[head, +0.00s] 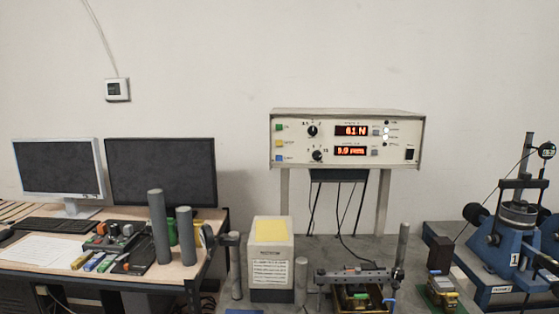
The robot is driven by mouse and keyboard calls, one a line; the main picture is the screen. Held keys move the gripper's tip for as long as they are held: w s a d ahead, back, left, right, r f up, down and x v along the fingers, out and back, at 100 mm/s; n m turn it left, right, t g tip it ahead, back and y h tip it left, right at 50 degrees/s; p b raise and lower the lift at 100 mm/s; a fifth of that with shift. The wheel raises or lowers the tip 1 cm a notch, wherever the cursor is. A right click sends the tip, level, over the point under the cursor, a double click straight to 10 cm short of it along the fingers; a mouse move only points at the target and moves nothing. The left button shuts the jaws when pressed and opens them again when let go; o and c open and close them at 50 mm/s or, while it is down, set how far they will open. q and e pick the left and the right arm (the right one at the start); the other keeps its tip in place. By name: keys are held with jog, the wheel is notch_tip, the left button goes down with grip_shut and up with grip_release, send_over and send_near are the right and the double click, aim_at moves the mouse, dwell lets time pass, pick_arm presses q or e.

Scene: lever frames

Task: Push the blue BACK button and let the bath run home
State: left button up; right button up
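A beige control box (345,140) stands on a grey stand above the bench at centre right. On its left edge are a green button (278,127), a yellow button (278,143) and, lowest, a blue button (279,158). The lettering beside them is too small to read. Two red displays (351,131) are lit. Below, near the bottom edge, a dark bath-like tray (346,303) sits under a grey crossbar (352,276) and is cut off by the frame. I cannot make out either gripper in the view.
A beige block with a yellow top (270,232) and grey upright posts (235,265) stand before the control box. A wooden desk (140,276) at left holds monitors (161,171), tools and tall grey cylinders (159,228). A blue machine (515,250) stands at right.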

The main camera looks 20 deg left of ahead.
pick_arm(q)
grip_shut()
dwell(0.4)
dwell(0.9)
